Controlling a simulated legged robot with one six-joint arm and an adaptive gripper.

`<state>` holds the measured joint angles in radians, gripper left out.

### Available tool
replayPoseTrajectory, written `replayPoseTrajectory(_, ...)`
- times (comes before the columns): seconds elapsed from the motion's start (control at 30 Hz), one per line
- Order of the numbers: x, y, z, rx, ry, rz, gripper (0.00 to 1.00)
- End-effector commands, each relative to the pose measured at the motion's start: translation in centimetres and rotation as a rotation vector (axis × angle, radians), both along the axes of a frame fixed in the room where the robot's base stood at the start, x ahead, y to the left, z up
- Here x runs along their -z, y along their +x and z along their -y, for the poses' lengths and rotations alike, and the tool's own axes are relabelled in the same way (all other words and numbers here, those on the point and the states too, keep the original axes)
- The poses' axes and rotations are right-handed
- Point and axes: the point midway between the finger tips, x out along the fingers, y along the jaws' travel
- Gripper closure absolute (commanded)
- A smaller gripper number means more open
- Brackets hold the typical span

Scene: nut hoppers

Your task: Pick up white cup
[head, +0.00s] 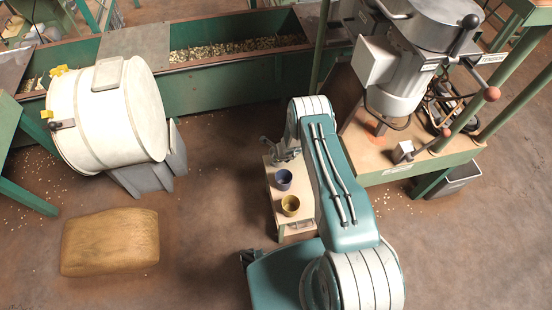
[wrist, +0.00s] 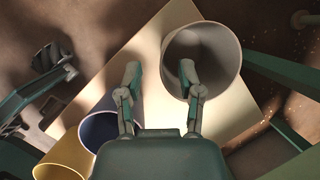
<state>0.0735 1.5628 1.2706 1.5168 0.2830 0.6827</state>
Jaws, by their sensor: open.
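The white cup (wrist: 232,62) stands at the upper right in the wrist view, its mouth facing the camera and its inside shaded grey. My gripper (wrist: 160,78) is open. Its right finger overlaps the cup's mouth near the left rim, and its left finger is outside the cup over the pale stand top. I cannot tell how deep the right finger reaches. In the head view my gripper (head: 283,150) is over the back end of the small stand, and I cannot make out the white cup there.
A blue cup (head: 283,186) and a yellow cup (head: 290,212) stand on the small pale stand (head: 273,208). They show at lower left in the wrist view. A machine on a green-legged table (head: 405,166) is at the right. A white drum (head: 85,130) and sack (head: 110,242) are left.

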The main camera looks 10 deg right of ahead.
Motion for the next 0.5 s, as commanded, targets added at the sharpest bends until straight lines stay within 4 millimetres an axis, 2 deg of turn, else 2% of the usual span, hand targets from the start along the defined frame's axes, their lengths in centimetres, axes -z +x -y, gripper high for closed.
replayPoseTrajectory(0.1, 1.9, 0.1, 0.1, -0.001, 0.0, -0.003, 0.52)
replayPoseTrajectory(0.23, 3.4, 0.6, -0.4, -0.002, -0.004, 0.0, 0.52)
replayPoseTrajectory(0.5, 4.5, 1.0, -0.7, -0.001, -0.005, 0.0, 0.52)
